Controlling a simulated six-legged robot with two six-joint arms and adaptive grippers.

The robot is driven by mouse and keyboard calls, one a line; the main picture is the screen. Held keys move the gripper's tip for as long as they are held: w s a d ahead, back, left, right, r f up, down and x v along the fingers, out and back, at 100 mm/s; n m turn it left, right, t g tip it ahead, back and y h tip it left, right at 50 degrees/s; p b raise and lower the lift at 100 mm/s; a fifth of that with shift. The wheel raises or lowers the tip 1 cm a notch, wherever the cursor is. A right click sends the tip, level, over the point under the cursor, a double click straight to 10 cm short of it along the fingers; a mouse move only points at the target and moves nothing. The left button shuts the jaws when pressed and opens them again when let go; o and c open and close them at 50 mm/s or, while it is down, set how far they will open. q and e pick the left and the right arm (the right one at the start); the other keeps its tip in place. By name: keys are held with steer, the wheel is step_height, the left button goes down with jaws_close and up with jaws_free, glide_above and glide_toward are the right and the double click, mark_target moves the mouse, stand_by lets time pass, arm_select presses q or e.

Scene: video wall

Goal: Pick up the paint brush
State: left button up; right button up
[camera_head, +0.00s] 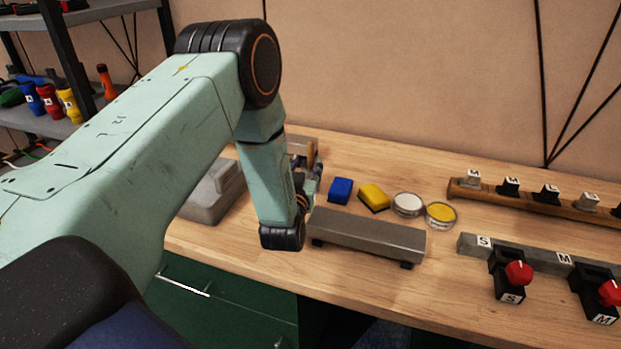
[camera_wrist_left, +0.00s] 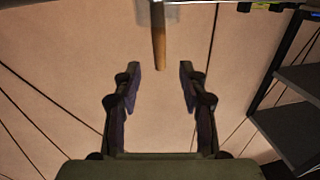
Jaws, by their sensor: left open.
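A wooden handle (camera_wrist_left: 159,45), which looks like the paint brush's, hangs down from the top edge in the left wrist view. A pale grey part shows around its upper end, and the rest is cut off. My left gripper (camera_wrist_left: 159,72) is open, with one finger on each side of the handle's tip and touching neither side. How deep the handle lies between the fingers I cannot tell. In the head view my left gripper (camera_head: 312,187) is small and partly hidden behind my arm. My right gripper is not in view.
On the wooden workbench (camera_head: 420,285) lie a blue sponge (camera_head: 340,190), a yellow sponge (camera_head: 374,196) and two round tins (camera_head: 407,204). A grey metal bar (camera_head: 368,234) stands in front of them. Racks with labelled black holders (camera_head: 510,275) stand at the right.

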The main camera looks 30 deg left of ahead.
mark_target(310, 150)
arm_select(q)
steer(key=x, duration=0.6)
steer(key=shift+w+a+r, duration=0.1)
steer(key=shift+w+r, duration=0.05)
steer(key=shift+w, duration=0.25)
steer(key=shift+w+r, duration=0.2)
steer(key=shift+w+a+f, duration=0.1)
steer(key=shift+a+f, duration=0.05)
steer(key=shift+a, duration=0.1)
steer(key=shift+c, duration=1.3)
steer(key=shift+d, duration=0.2)
steer(key=shift+c, duration=1.4)
steer(key=shift+a, duration=0.15)
jaws_close()
